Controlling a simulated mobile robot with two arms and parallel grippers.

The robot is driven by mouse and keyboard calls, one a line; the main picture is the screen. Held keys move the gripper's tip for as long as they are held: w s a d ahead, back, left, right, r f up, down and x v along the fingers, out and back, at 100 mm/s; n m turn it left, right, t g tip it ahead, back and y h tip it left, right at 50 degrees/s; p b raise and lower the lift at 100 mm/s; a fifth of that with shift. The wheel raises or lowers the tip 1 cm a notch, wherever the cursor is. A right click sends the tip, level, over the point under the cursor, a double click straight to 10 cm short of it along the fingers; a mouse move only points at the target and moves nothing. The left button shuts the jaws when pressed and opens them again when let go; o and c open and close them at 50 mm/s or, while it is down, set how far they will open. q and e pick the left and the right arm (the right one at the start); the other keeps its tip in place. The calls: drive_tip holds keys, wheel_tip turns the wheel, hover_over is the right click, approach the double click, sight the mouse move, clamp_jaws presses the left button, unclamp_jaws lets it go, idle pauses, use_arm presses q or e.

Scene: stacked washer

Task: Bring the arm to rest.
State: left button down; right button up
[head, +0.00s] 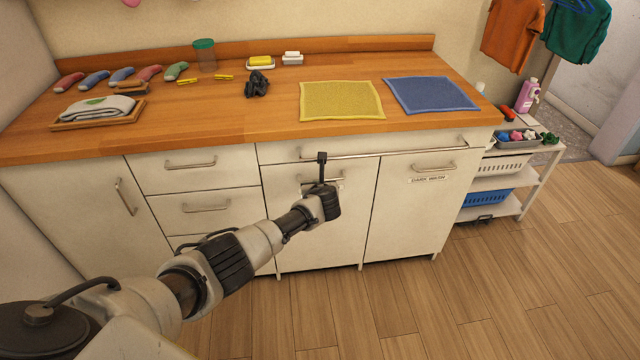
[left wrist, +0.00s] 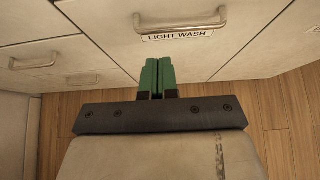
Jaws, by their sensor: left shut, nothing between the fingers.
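My left arm (head: 235,255) reaches in from the lower left of the head view. Its gripper (head: 322,158) is in front of the white cabinet front, below the countertop edge. In the left wrist view the green-tipped fingers (left wrist: 158,72) are together, with nothing between them. They point toward the door with the "LIGHT WASH" label (left wrist: 178,36) and its handle (left wrist: 180,18). I cannot tell how far the fingertips are from the door. In the head view the arm's end partly hides this label. My right gripper is not in view.
The "DARK WASH" door (head: 412,210) is to the right. A shelf cart (head: 505,208) stands farther right. The wooden floor (head: 500,290) is clear.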

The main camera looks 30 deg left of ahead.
use_arm(q)
drive_tip(key=p+v, duration=0.1)
drive_tip(key=v, duration=0.4)
drive_tip(key=shift+d+r, duration=0.2)
drive_tip(key=shift+s, duration=0.1)
drive_tip(key=s+d+f+n+g+h, duration=0.25)
drive_tip(key=s+f+n, duration=0.45)
drive_tip(key=s+f, duration=0.65)
drive_tip(key=s+d+f+n+g+h, duration=0.1)
drive_tip(key=s+f+n+g+h, duration=0.15)
drive_tip(key=s+f+n, duration=0.75)
drive_tip(key=s+d+f+n+g, duration=0.1)
drive_tip(key=s+f+n, duration=0.2)
drive_tip(key=s, duration=0.8)
drive_tip(key=s+d+f+n+g+h, duration=0.1)
drive_tip(key=s+f+n, duration=0.2)
drive_tip(key=s+f, duration=0.4)
drive_tip(key=s+d+f+n+g, duration=0.1)
drive_tip(key=s+f, duration=0.4)
drive_tip(key=s, duration=1.2)
drive_tip(key=n+g, duration=0.1)
drive_tip(key=n, duration=0.1)
drive_tip(key=shift+s+d+n+h, duration=0.15)
drive_tip(key=shift+d+n+h, duration=0.15)
drive_tip(key=shift+d+h, duration=0.1)
